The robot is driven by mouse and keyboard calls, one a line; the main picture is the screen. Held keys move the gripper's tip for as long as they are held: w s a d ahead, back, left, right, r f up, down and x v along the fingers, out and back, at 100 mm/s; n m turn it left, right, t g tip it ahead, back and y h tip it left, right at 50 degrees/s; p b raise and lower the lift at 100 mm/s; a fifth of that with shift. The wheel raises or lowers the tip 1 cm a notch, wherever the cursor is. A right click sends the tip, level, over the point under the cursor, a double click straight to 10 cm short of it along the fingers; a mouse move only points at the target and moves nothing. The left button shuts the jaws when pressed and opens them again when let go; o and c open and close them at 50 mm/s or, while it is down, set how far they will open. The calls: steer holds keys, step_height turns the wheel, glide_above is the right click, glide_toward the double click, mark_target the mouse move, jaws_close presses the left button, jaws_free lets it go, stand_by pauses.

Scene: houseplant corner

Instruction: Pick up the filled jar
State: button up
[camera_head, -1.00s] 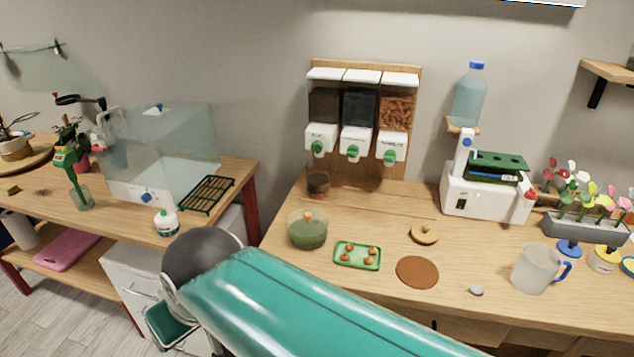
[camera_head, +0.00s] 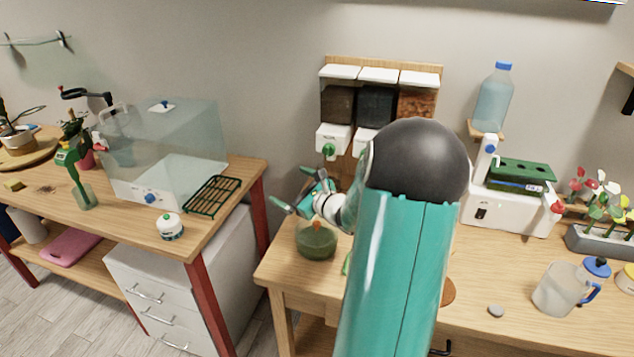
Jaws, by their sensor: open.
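My gripper (camera_head: 289,187) is open, its two green fingers spread toward the left, beside the dispenser rack's lower left. The small jar with dark filling that stood under the left dispenser in the earlier view is now hidden, or nearly so, behind my gripper and wrist. I cannot tell whether it lies between the fingers. The dispenser rack (camera_head: 340,103) has three bins; the left one holds dark brown material.
My arm hides the middle of the bench. A frosted jug (camera_head: 558,288), a grey stone (camera_head: 496,311) and a white machine (camera_head: 505,212) stand to the right.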

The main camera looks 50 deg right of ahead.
steer(key=s+d+f+m+g+h, duration=0.1)
steer(key=s+d+f+m+h, duration=0.1)
steer(key=s+d+m+h, duration=0.35)
steer(key=s+d+f+m+h, duration=0.2)
steer(key=d+f+m, duration=0.1)
steer(key=d, duration=0.5)
glide_toward(325, 161)
steer(key=shift+w+d+r, duration=0.1)
steer(key=shift+w+d, duration=0.25)
steer(key=shift+w, duration=0.2)
steer(key=shift+x, duration=3.1)
steer(key=shift+a, duration=0.1)
steer(key=c, duration=1.5)
steer(key=shift+c, duration=1)
steer(key=shift+r, duration=0.15)
